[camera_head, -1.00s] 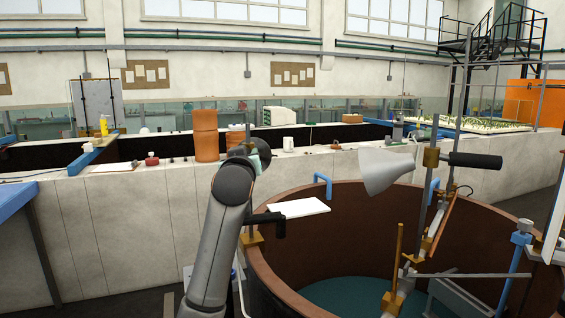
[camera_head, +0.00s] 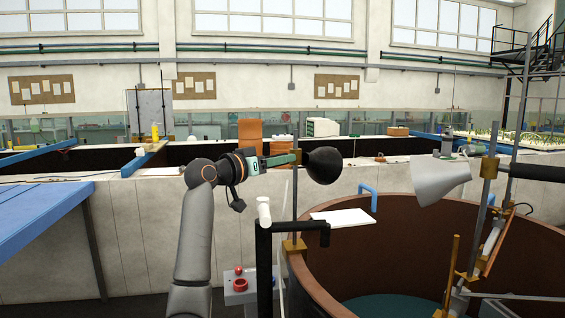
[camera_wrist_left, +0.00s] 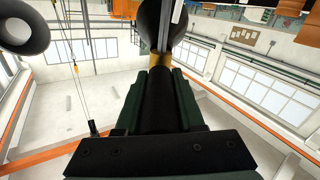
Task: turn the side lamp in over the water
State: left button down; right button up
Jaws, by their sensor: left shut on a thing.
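The side lamp (camera_head: 323,165) has a dark round shade on a thin upright post, above the left rim of the round brown tank (camera_head: 360,262). Its shade faces right, toward the tank. My left gripper (camera_head: 284,159) is level with it, just to its left, shut on its dark handle. In the left wrist view the green fingers of my left gripper (camera_wrist_left: 158,88) hold this dark bar, with a brass collar and the dark lamp (camera_wrist_left: 150,16) beyond. Teal water (camera_head: 392,306) shows low inside the tank. My right gripper is out of view.
A pale cone lamp (camera_head: 436,180) with a brass clamp and black handle stands over the tank's right part. A white board (camera_head: 343,217) lies at the left rim. A black bar frame (camera_head: 266,270) stands in front.

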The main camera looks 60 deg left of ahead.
pick_arm(q)
jog(key=shift+a+f+h, duration=0.1)
jog(key=shift+h, duration=0.2)
jog(key=c, duration=0.5)
grip_release()
jog(key=s+b, duration=0.1)
jog(key=s, duration=0.3)
jog(key=s+d+b, duration=0.1)
jog(key=s+b, duration=0.1)
jog(key=s, duration=0.2)
jog(key=s+d+b, duration=0.1)
jog(key=s, duration=0.3)
jog(key=shift+s, duration=0.2)
